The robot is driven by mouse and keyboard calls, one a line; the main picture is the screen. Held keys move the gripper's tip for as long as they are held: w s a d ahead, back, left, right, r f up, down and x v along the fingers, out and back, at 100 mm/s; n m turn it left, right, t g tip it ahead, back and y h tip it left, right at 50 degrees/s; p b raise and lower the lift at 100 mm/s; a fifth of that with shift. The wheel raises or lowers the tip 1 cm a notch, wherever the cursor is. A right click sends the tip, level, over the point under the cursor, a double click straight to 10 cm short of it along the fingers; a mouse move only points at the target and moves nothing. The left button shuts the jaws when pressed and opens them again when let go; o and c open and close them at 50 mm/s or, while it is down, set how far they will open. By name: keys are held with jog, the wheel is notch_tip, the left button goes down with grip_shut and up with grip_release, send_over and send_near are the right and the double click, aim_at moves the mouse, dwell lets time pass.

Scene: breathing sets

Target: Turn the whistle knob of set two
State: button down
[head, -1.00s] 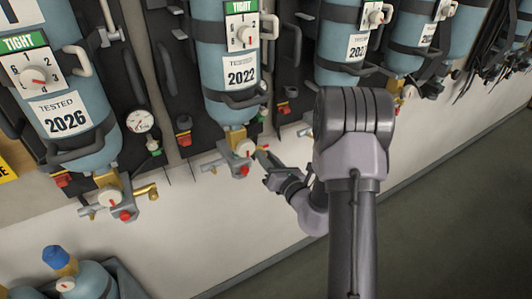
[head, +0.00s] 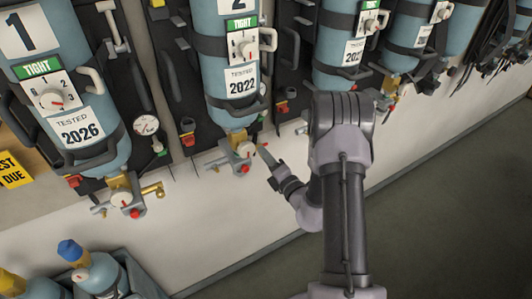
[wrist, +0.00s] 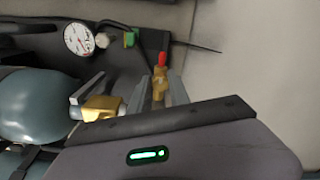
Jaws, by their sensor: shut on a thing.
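Set two is the blue cylinder (head: 229,105) with the number 2 and a "TESTED 2022" label, hanging upright on the wall. Its valve, with a white dial (head: 245,150) and a red button, is at the lower end. My gripper (head: 265,153) is just right of this valve in the head view. In the wrist view, my gripper (wrist: 166,88) is shut on a small brass fitting with a red tip (wrist: 162,59), which I take as the whistle knob. The fingers are on both sides of it. The head view hides most of this contact.
Set one (head: 70,110) hangs to the left, and more cylinders (head: 345,45) hang to the right. A pressure gauge (wrist: 78,39) and a brass valve part (wrist: 101,109) are close to my fingers. A grey crate (head: 143,275) with bottles stands at lower left.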

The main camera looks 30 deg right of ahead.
jog(key=shift+m, duration=0.5)
jog(key=c, duration=1.2)
grip_release()
jog(key=s+b, duration=0.1)
jog(key=s, duration=1.6)
jog(key=shift+s+d, duration=0.2)
jog(key=shift+d, duration=0.15)
